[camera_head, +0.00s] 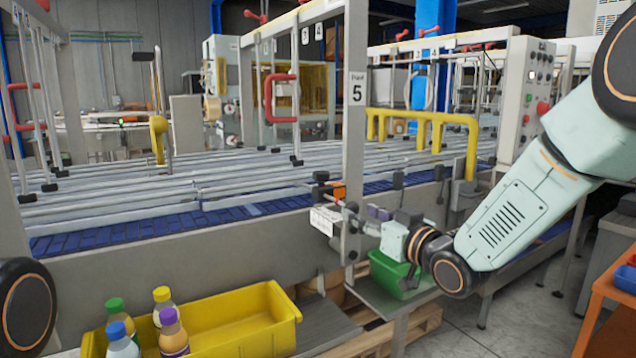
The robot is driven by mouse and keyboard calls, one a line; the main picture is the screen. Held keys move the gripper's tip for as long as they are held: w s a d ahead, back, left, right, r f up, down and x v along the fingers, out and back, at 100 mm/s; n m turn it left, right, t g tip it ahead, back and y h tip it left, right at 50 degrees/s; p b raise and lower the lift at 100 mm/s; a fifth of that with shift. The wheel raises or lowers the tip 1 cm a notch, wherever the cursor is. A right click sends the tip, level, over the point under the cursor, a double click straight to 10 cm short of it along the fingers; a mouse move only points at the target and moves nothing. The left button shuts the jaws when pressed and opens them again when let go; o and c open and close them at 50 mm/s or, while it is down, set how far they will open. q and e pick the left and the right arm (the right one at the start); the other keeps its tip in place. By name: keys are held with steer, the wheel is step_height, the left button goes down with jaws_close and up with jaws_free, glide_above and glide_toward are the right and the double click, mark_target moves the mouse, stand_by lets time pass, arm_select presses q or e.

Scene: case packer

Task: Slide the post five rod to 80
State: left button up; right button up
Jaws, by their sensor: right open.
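The post five (353,150) stands upright at the front edge of the conveyor, with a "Post 5" sign (357,88) on it. A clamp fitting with an orange part (340,189) and a white marked plate (325,221) sits low on this post. The rod itself is too small to make out clearly, and its scale reading cannot be read. My right gripper (352,222) is open at the fitting, its dark fingers overlapping the post in the picture. I cannot tell whether it touches the rod. My left gripper is out of view.
The conveyor with blue belts (130,235) and long guide rails runs behind the post. A yellow bin (245,322) and several capped bottles (172,332) are at lower left. A green bin (385,272) is below my right wrist. An orange cart (606,290) stands at right.

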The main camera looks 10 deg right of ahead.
steer(key=v, duration=0.4)
steer(key=shift+s+p, duration=0.1)
steer(key=shift+p, duration=0.3)
steer(key=s+f+m+g+h+b, duration=0.1)
steer(key=s+f+g+h+b, duration=0.3)
steer(key=f, duration=0.6)
steer(key=s+f+m+g+y+p, duration=0.1)
steer(key=s+f+m+g, duration=0.1)
steer(key=s+f, duration=0.65)
steer(key=s+f+m+g+h+b, duration=0.1)
steer(key=s+f+g+h+b, duration=0.15)
steer(key=f, duration=1.05)
steer(key=s+f+g+b, duration=0.3)
steer(key=s+f+g, duration=0.1)
steer(key=s+f, duration=0.7)
steer(key=s+f+g+b, duration=0.4)
steer(key=s+f, duration=0.7)
steer(key=s, duration=0.6)
steer(key=shift+d+f+h, duration=0.15)
steer(key=shift+f+h, duration=0.15)
steer(key=shift+h, duration=0.05)
